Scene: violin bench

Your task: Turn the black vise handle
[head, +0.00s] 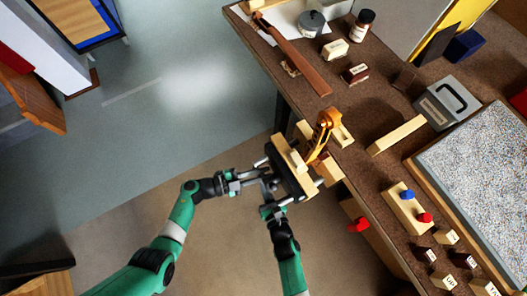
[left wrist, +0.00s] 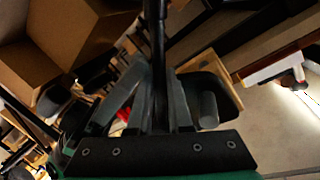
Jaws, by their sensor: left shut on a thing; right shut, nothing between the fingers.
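The vise (head: 290,163) is fixed to the bench's front edge, with pale wooden jaws and dark metal parts facing me. Its black handle (left wrist: 158,35) is a thin dark bar in the left wrist view, running down between my left fingers. My left gripper (head: 240,179) reaches the front of the vise from the left and is shut on the handle; it also shows in the left wrist view (left wrist: 157,90). My right gripper (head: 272,211) is shut and empty, just below the front of the vise. The handle's exact angle is hard to make out in the head view.
An orange-brown violin scroll and neck piece (head: 325,128) stands at the vise. The brown bench (head: 375,185) carries small labelled blocks, a wooden block with blue and red knobs (head: 408,208), a grey box (head: 447,103) and jars. A red knob (head: 358,224) sticks out below its edge.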

